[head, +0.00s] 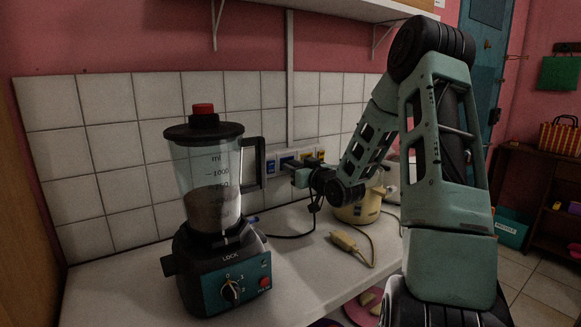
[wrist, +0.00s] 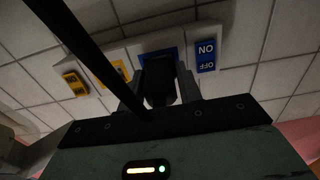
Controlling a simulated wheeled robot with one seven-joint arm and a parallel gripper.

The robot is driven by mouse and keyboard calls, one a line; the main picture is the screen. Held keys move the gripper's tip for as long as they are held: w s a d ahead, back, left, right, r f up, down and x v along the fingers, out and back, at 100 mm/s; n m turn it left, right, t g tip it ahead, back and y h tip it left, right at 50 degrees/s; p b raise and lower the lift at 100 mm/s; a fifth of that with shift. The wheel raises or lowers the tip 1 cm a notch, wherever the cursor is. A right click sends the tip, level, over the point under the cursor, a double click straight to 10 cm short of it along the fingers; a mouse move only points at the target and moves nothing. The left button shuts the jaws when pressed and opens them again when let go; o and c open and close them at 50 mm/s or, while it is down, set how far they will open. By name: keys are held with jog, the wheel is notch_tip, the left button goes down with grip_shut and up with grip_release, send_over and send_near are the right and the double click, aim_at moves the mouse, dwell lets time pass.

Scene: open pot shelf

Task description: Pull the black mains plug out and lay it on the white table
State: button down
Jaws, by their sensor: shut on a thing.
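The black mains plug (wrist: 160,92) is between the two fingers of my gripper (wrist: 164,82) in the wrist view, in front of a blue socket (wrist: 158,53) on the wall. My gripper is shut on it. I cannot tell whether its pins are still in the socket. Its black cable crosses the wrist view from the upper left. In the head view my gripper (head: 299,176) is at the wall sockets, and the plug is mostly hidden there; the black cable (head: 290,236) hangs to the white table (head: 120,285).
A blender (head: 218,215) stands on the table at left. A yellow plug (head: 346,241) with its cord lies on the table, and a yellow appliance (head: 357,211) is behind my arm. A blue ON/OFF switch (wrist: 206,56) is beside the socket. The table's front left is bare.

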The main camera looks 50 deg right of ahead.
jog(key=shift+v, duration=2.45)
